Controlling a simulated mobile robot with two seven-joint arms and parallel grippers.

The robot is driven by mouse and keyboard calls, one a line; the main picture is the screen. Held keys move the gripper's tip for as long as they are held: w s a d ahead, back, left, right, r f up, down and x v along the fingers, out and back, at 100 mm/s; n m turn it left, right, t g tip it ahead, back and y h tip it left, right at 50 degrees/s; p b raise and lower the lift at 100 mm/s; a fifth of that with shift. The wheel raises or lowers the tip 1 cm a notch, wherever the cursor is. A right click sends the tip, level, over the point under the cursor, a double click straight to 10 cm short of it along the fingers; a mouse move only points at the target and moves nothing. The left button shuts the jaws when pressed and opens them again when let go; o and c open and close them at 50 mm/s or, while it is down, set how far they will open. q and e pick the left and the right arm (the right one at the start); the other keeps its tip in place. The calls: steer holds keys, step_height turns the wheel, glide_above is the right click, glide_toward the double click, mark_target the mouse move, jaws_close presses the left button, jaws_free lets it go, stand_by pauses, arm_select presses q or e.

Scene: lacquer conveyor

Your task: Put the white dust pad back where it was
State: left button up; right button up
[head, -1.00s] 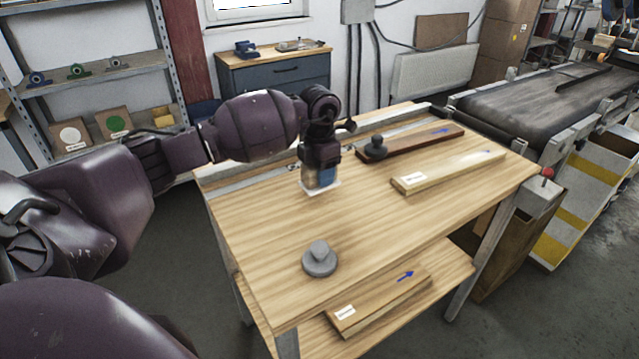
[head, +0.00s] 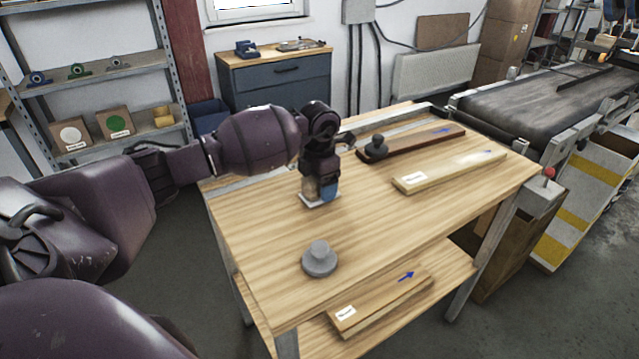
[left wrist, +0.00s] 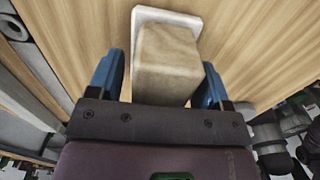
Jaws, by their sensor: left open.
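The white dust pad (head: 308,203) has a flat white base and a blocky beige handle. It appears to rest flat on the wooden worktable (head: 260,230), toward its left side. My left gripper (head: 321,190) is right over it, pointing down. In the left wrist view, the pad's handle (left wrist: 168,62) stands between the two blue fingers, with a gap on each side. The left gripper is open around the handle. The white base (left wrist: 143,16) shows beyond the handle; part of it is hidden. My right gripper is not in view.
A grey pad (head: 319,262) sits at the table's front left. A dark grey pad (head: 376,148) sits on a dark red board (head: 420,139). A pale board (head: 450,171) lies before it. Another board (head: 380,300) is on the lower shelf. A conveyor (head: 530,95) stands at right.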

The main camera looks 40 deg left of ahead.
arm_select(q)
step_height(320, 180, up, 11)
steer(key=shift+p, duration=0.35)
steer(key=shift+r, duration=0.6)
